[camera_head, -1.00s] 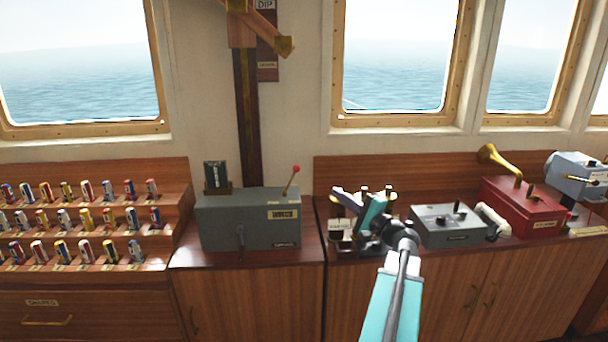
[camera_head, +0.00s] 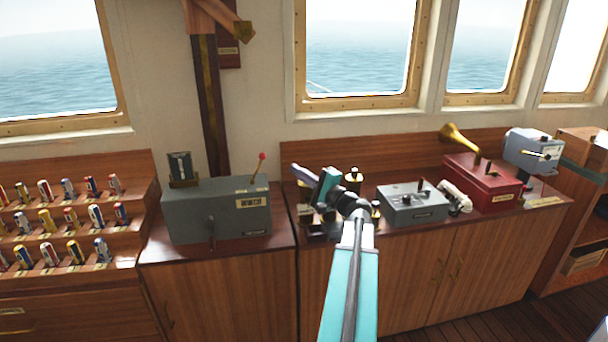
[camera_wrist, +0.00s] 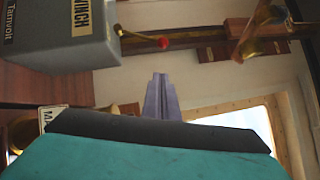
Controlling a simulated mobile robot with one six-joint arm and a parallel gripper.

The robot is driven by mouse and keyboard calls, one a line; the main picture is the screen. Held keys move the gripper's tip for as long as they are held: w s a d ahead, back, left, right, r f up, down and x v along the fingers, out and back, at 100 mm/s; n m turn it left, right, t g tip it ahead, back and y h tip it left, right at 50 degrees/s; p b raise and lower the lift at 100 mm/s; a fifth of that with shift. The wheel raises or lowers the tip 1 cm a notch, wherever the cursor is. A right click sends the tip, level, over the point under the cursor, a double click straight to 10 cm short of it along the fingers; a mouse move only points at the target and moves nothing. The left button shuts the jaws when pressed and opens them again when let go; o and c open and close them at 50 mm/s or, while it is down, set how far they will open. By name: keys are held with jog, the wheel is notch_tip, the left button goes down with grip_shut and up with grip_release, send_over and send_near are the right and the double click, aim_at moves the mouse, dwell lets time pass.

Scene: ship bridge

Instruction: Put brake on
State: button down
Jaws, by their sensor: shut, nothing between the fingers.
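The grey winch box (camera_head: 190,217) stands on the wooden cabinet top, left of my arm. A thin lever with a red knob (camera_head: 262,156) rises from its right end, and a dark handle (camera_head: 211,232) hangs on its front. No part is legibly labelled as a brake. My gripper (camera_head: 296,169) is shut and empty, to the right of the red-knobbed lever and apart from it. In the wrist view, the closed fingers (camera_wrist: 160,80) point toward the red knob (camera_wrist: 163,42), with a visible gap. The winch box (camera_wrist: 55,45) is at upper left there.
Behind my gripper, small bottle-like items (camera_head: 353,178) stand on the counter, partly hidden. Further right are a grey control box (camera_head: 412,207), a red box (camera_head: 482,183) with a brass horn (camera_head: 458,138), and a pale device (camera_head: 533,150).

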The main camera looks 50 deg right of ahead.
jog(key=w+a+r+p, duration=0.2)
jog(key=w, duration=0.5)
jog(key=shift+w+p, duration=0.3)
jog(key=shift+w, duration=0.1)
jog(key=shift+s+d+r, duration=0.1)
jog(key=shift+s+d, duration=0.05)
jog(key=shift+d, duration=0.05)
